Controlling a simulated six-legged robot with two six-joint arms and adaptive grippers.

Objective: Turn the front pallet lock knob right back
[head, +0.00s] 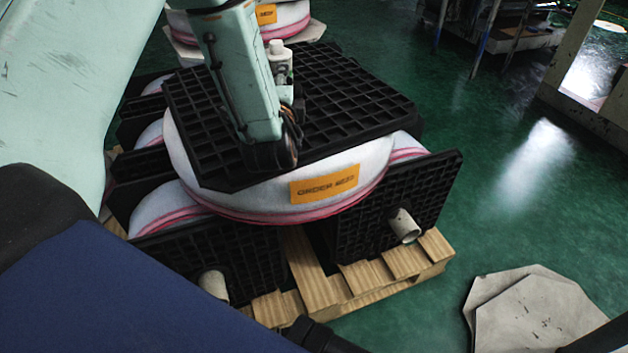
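The wooden pallet (362,283) bears large white film rolls with pink edges; the top roll (235,180) has an orange label reading "ORDER" and a partly unreadable word. Black grid panels, one on top (360,105) and one at the front right (425,195), cover the rolls. White tube ends stick out at the front right (404,227) and front left (213,284). I cannot make out a lock knob for certain. My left arm reaches down from the top, its dark end (272,152) over the top panel; its fingers cannot be made out.
Grey sheets (535,312) lie on the green floor at the lower right. The floor (500,190) right of the pallet is otherwise clear. Another wrapped roll (285,18) stands behind, and a frame with legs (482,45) stands at the back.

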